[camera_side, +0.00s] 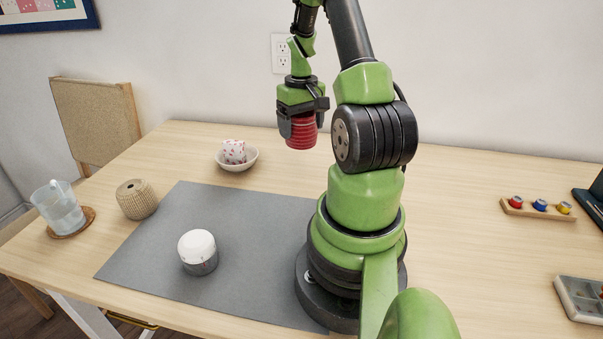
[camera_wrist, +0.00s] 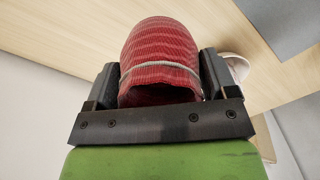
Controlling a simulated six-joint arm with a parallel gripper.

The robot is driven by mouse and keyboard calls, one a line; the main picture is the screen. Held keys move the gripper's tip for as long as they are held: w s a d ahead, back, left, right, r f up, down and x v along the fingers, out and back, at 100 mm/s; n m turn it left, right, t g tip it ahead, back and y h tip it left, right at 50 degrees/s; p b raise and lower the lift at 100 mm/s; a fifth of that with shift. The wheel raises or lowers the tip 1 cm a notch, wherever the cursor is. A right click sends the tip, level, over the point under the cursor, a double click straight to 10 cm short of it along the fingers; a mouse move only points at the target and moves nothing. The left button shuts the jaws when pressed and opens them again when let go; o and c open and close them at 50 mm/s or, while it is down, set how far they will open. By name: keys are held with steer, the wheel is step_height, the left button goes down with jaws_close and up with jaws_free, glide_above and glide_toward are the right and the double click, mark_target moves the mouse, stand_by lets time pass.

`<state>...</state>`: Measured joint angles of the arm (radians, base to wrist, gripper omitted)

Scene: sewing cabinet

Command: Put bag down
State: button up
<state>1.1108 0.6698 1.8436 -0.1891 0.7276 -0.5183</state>
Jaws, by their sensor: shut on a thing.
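The bag is likely the red ribbed thing (camera_side: 301,132) in my gripper (camera_side: 301,124); it hangs above the back of the table. In the wrist view the red bag (camera_wrist: 160,55) has a woven look and a pale cord around it, with an opening towards the gripper. My gripper (camera_wrist: 160,85) is shut on the bag, one finger on each side. The bag is clear of the table top (camera_side: 440,190).
A white bowl (camera_side: 248,165) with a red-and-white patterned thing (camera_side: 234,150) stands below left of the bag. A grey mat (camera_side: 150,245) bears a white-topped round thing (camera_side: 197,245). A woven pot (camera_side: 136,199) and a glass pitcher (camera_side: 60,208) stand left. Small coloured pots (camera_side: 540,205) stand right.

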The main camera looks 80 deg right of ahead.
step_height(320, 180, down, 9)
steer(key=shift+f, duration=0.2)
steer(key=shift+f, duration=0.1)
steer(key=o, duration=0.8)
step_height(320, 180, up, 12)
steer(key=shift+f, duration=0.15)
steer(key=w+a+r+n+t+h, duration=0.1)
steer(key=w+a+r+t, duration=0.1)
steer(key=w+a+r, duration=0.4)
steer(key=w+a+r+n+t, duration=0.1)
steer(key=a+r, duration=0.6)
steer(key=a, duration=0.4)
steer(key=shift+s+a+r+n+t+y, duration=0.6)
steer(key=shift+s+a, duration=0.55)
steer(key=shift+a, duration=1.25)
steer(key=shift+s+a+r+n+t+y, duration=0.4)
steer(key=shift+s+a+r+t, duration=0.55)
steer(key=shift+a, duration=1.4)
steer(key=shift+s+a+r+n+t+y, duration=0.5)
steer(key=shift+s+a, duration=0.8)
steer(key=shift+a, duration=1.1)
